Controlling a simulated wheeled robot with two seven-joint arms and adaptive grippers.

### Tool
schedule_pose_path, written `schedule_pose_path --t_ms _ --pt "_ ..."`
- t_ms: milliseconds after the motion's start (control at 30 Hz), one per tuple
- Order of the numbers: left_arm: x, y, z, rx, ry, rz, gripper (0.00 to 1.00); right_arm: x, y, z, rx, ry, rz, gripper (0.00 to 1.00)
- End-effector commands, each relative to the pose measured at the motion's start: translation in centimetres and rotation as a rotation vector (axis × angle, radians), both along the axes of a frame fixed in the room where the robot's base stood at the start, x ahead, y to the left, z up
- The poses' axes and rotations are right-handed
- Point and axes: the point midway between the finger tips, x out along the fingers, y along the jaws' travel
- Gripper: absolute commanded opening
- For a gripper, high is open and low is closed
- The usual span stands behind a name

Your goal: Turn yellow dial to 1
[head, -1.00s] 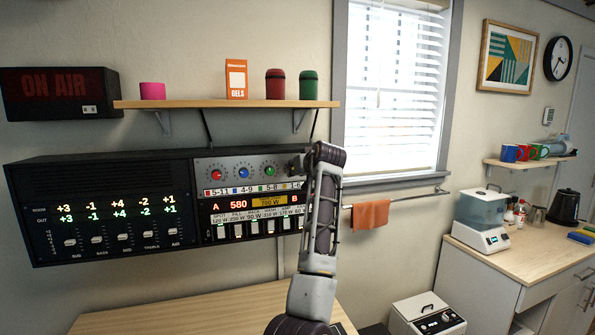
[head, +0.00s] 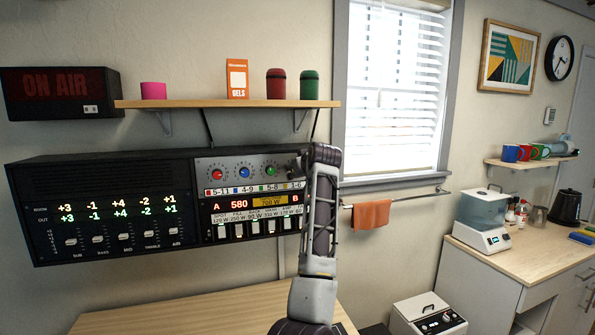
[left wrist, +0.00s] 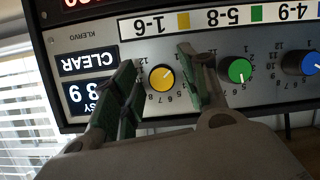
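The yellow dial (left wrist: 162,78) sits on the panel's grey face in the left wrist view, which shows the panel upside down. In the head view my left gripper (head: 300,165) is at the right end of the lighting panel (head: 215,166) and hides the yellow dial. My right gripper is not in view.
The green dial (left wrist: 236,71) is close beside one finger, with the blue dial (left wrist: 302,62) beyond it. A shelf (head: 225,104) with several small items hangs above the panel. A wooden desk top (head: 200,312) is below. A window (head: 395,90) is to the right.

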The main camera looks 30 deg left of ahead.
Motion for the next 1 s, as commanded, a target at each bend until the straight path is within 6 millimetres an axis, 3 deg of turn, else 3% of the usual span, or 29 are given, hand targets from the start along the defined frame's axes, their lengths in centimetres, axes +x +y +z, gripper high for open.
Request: schedule_pose_path --t_ms 533,1000 --pt "-0.5 -0.7 0.7 0.004 -0.007 -0.001 0.49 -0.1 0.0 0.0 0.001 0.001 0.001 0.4" --pt "-4.2 -5.1 2.7 0.003 -0.006 -0.002 0.49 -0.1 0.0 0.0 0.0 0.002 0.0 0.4"
